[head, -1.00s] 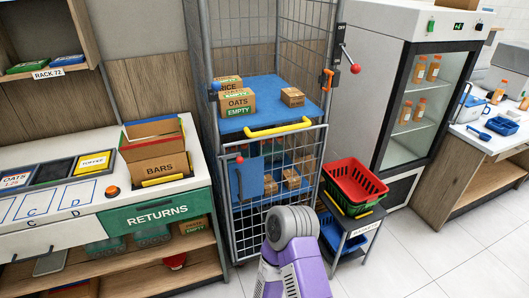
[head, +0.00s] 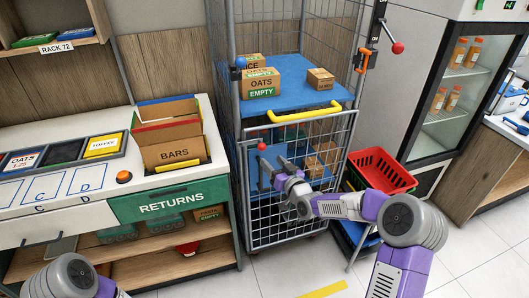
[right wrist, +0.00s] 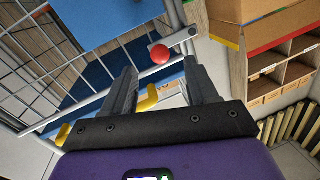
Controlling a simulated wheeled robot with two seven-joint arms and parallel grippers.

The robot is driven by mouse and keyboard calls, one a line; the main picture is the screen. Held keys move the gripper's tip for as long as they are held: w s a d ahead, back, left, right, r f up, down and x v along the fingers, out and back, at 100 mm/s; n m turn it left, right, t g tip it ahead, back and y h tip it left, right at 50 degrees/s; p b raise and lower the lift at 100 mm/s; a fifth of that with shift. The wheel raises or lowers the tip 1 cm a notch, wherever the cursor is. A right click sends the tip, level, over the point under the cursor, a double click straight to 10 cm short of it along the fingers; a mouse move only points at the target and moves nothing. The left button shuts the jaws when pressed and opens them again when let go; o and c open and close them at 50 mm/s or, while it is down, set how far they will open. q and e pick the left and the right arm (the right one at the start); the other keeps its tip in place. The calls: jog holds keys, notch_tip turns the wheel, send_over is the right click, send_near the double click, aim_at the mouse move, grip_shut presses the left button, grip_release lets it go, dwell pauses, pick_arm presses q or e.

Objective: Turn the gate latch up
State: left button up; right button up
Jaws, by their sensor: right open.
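The roll cage's wire gate (head: 290,221) is closed across the lower front. The gate latch (head: 262,146), with a red ball knob, sits at the gate's upper left, by a blue panel. In the right wrist view the latch's red ball (right wrist: 160,54) shows on a grey metal bar, between and just beyond the fingertips. My right gripper (head: 273,166) is open and empty in front of the latch; it also shows in the right wrist view (right wrist: 160,70). I see no contact with the ball. My left gripper is out of view; only part of that arm shows at lower left.
A yellow bar (head: 305,114) crosses the cage front above the gate. Boxes stand on the blue shelf (head: 298,101). Another red-knobbed lever (head: 397,47) is on the right post. A red basket (head: 380,171) stands right of the cage, the returns counter (head: 75,220) left.

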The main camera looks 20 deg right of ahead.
aim_at(264, 149)
jog(key=shift+r+b+x, duration=0.15)
jog(key=shift+x, duration=1.15)
jog(key=shift+r+b+x, duration=0.1)
jog(key=shift+r+x, duration=0.1)
jog(key=shift+x, duration=1.05)
jog(key=shift+r+b+x, duration=0.15)
jog(key=shift+x, duration=1.15)
jog(key=shift+d, duration=0.15)
grip_shut()
